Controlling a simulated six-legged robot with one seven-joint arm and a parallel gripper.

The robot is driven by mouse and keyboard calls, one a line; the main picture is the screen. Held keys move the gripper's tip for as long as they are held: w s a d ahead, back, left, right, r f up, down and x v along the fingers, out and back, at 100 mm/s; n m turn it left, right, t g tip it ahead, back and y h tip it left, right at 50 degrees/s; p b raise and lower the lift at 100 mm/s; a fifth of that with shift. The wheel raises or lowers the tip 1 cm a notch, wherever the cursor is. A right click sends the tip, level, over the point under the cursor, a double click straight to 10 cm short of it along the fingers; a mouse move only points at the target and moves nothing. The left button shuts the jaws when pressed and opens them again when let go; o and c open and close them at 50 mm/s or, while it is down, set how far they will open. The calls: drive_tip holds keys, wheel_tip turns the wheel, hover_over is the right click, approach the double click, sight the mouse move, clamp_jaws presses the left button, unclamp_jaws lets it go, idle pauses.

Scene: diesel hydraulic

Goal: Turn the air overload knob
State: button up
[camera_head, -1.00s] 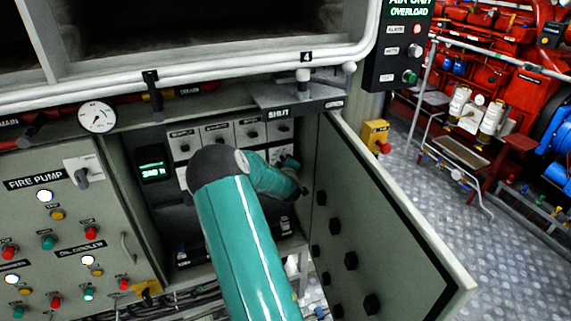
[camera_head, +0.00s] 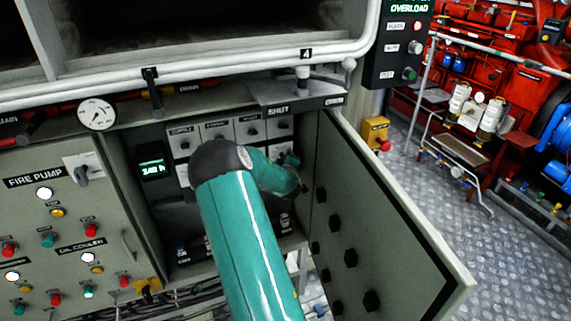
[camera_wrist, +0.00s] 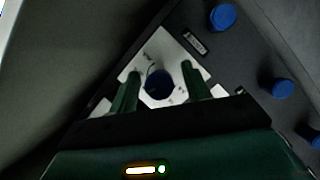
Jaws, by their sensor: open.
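In the head view, a black box (camera_head: 395,75) at the upper right has a display reading OVERLOAD, a red light, a light switch knob (camera_head: 415,48) and a green button. My gripper (camera_head: 294,166) is inside the open grey cabinet, at its right side, away from that box and partly hidden by my arm. In the wrist view, my gripper (camera_wrist: 161,70) is open. Its two green fingers stand on either side of a dark blue knob (camera_wrist: 158,86) on a white plate (camera_wrist: 160,58). I cannot tell whether they touch it. The plate's lettering is unreadable.
The open cabinet door (camera_head: 385,230) stands close to the right of my gripper. A row of switch plates (camera_head: 230,131) lines the cabinet top. More blue knobs (camera_wrist: 222,17) show in the wrist view. A fire pump panel (camera_head: 60,220) stands left.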

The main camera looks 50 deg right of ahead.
drive_tip(key=v, duration=1.3)
drive_tip(key=shift+s+a, duration=0.15)
drive_tip(key=shift+a, duration=0.15)
drive_tip(key=shift+r, duration=0.1)
drive_tip(key=w+a+r+m+y, duration=0.1)
drive_tip(key=a+r+y, duration=0.15)
drive_tip(key=a, duration=0.65)
drive_tip(key=w+a+r+m+g+y, duration=0.15)
drive_tip(key=a+r, duration=0.25)
drive_tip(key=a, duration=0.4)
drive_tip(key=w+a+r+m+y, duration=0.1)
drive_tip(key=w+a+r+y, duration=0.15)
drive_tip(key=a, duration=0.65)
drive_tip(key=s+a+r+n+g+y, duration=0.1)
drive_tip(key=s+a+r+y, duration=0.1)
drive_tip(key=s+a, duration=0.7)
drive_tip(key=s+a+r+n+g+y, duration=0.1)
drive_tip(key=s+a+r+g+y, duration=0.1)
drive_tip(key=s+a+r, duration=0.3)
drive_tip(key=s+a+y, duration=0.1)
drive_tip(key=s+a, duration=0.3)
drive_tip(key=a, duration=0.3)
drive_tip(key=shift+a+r, duration=0.15)
drive_tip(key=shift+a, duration=0.05)
drive_tip(key=shift+s+d, duration=0.1)
drive_tip(key=shift+d, duration=0.05)
